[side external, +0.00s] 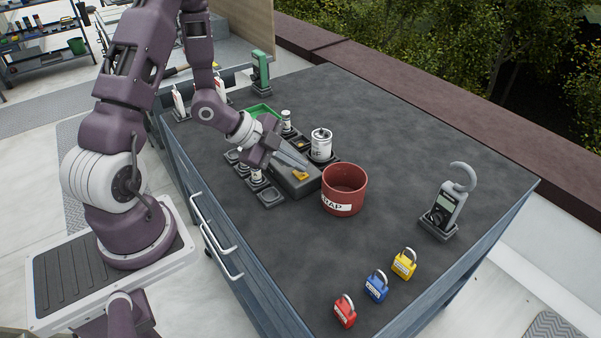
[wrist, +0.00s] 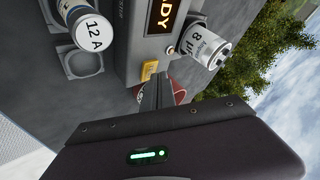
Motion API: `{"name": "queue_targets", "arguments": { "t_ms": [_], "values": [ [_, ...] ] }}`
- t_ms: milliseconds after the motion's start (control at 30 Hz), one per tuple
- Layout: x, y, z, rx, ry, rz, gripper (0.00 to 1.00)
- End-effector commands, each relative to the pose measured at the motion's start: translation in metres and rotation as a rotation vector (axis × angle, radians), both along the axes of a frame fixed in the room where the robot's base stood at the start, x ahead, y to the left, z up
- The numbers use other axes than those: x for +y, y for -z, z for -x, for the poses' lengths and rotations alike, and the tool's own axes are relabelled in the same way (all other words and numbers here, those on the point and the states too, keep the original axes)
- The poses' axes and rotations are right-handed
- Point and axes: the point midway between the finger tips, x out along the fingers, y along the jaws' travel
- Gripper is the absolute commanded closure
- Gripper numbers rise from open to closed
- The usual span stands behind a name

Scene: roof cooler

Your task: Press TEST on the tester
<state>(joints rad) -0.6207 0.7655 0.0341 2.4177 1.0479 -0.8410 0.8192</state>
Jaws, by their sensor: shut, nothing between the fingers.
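The tester (side external: 290,182) is a low dark grey box on the workbench, with a yellow button (side external: 301,175) on it. In the wrist view the tester (wrist: 133,42) shows a lit display (wrist: 157,14) ending in "ADY". The yellow button (wrist: 149,71) also shows there; its lettering is too small to read. My gripper (side external: 305,167) is shut and empty, reaching over the tester with its tips close to the button.
A 12 A cylinder (wrist: 90,33) is nearby. Red (side external: 344,312), blue (side external: 376,287) and yellow (side external: 404,264) padlocks and a clamp meter (side external: 442,208) are right.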

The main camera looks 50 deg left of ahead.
Motion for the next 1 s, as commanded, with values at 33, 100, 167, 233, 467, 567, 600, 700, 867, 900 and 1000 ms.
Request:
{"name": "queue_targets", "arguments": {
  "t_ms": [33,100,167,233,467,567,600,700,867,900,1000],
  "values": [
    [0.000,0.001,0.000,0.000,0.000,0.000,1.00],
    [0.000,0.001,0.000,0.000,-0.001,0.001,1.00],
    [0.000,0.002,0.000,0.000,-0.001,0.001,1.00],
    [0.000,0.003,0.000,0.000,-0.001,0.001,1.00],
    [0.000,0.006,0.000,0.000,-0.001,0.001,1.00],
    [0.000,0.006,0.000,0.000,-0.001,0.001,1.00],
    [0.000,0.006,0.000,0.000,-0.001,0.001,1.00],
    [0.000,0.006,0.000,0.000,-0.001,0.001,1.00],
    [0.000,0.003,0.000,-0.001,-0.001,0.000,1.00],
    [0.000,0.001,0.000,-0.001,0.000,-0.001,1.00],
    [0.000,-0.004,0.000,-0.001,-0.001,0.000,1.00]
  ]
}}
